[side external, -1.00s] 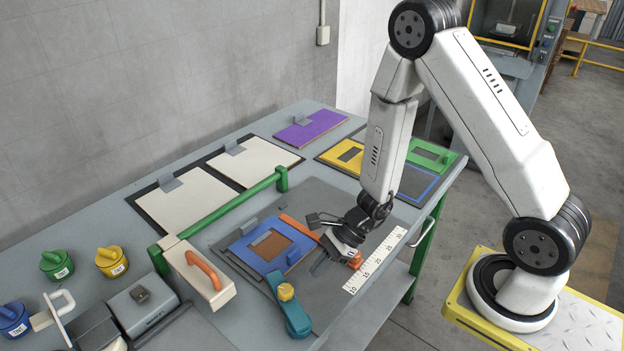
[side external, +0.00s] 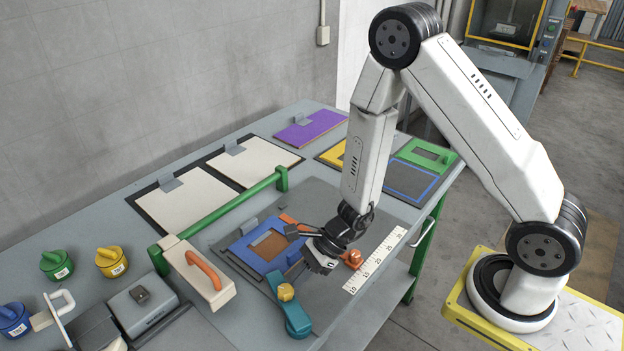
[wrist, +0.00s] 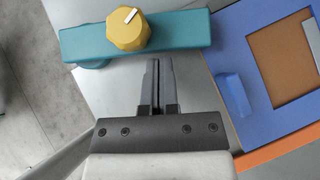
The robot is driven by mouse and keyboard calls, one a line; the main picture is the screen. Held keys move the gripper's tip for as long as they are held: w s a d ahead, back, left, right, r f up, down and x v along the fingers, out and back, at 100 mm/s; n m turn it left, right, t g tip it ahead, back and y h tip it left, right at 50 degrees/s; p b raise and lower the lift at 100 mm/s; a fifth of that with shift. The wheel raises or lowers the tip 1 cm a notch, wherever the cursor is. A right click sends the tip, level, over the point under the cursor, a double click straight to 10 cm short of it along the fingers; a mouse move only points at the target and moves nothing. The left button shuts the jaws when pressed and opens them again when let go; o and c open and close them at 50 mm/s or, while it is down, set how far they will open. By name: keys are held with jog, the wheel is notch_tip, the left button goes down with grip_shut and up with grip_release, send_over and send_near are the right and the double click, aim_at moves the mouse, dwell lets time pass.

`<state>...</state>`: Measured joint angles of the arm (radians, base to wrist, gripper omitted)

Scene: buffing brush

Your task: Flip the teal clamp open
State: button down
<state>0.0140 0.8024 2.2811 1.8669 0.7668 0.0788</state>
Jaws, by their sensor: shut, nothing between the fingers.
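The teal clamp (side external: 296,318) is a bar with a yellow knob (side external: 286,292), lying at the front of the grey work plate, beside the blue frame. In the wrist view the teal bar (wrist: 185,35) runs across the top, with the yellow knob (wrist: 128,30) on it. My gripper (wrist: 156,64) is shut and empty, its fingertips just short of the bar, near the knob; I cannot tell their height above it. In the side view my gripper (side external: 300,268) is right of and behind the clamp, and its fingertips are hard to make out.
The blue frame (side external: 247,249) with a brown panel lies next to the clamp, with an orange bar (side external: 290,219) behind and an orange knob (side external: 352,258) to the right. A white ruler (side external: 375,260) lies further right. A green rail (side external: 225,208) and orange-handled block (side external: 200,280) stand left.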

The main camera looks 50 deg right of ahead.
aim_at(274, 286)
jog(key=shift+w+a+n+g, duration=0.3)
jog(key=shift+w+n+g, duration=0.1)
jog(key=shift+n, duration=0.2)
dwell(0.3)
jog(key=shift+w+a+n+g+y, duration=0.15)
jog(key=shift+w+a+n+g, duration=0.15)
jog(key=shift+n, duration=0.2)
jog(key=shift+w+a+n+g+y, duration=0.15)
jog(key=shift+a+n+g, duration=0.1)
jog(key=shift+n+g, duration=0.2)
jog(key=shift+w+a, duration=0.25)
jog(key=shift+a, duration=0.25)
jog(key=shift+w+a, duration=0.2)
jog(key=shift+a, duration=0.3)
jog(key=shift+w+a+n+g, duration=0.2)
jog(key=shift+a+n+g, duration=0.25)
jog(key=shift+n, duration=0.1)
jog(key=a+n+g, duration=0.2)
jog(key=n, duration=0.1)
jog(key=shift+w+a+n+g, duration=0.1)
jog(key=shift+a+n+g, duration=0.2)
jog(key=shift+a+g, duration=0.1)
jog(key=shift+s+a+n+g+h, duration=0.25)
jog(key=shift+a+n+g+h, duration=0.45)
jog(key=shift+a+n+g, duration=0.6)
jog(key=shift+d, duration=0.2)
jog(key=shift+d, duration=0.1)
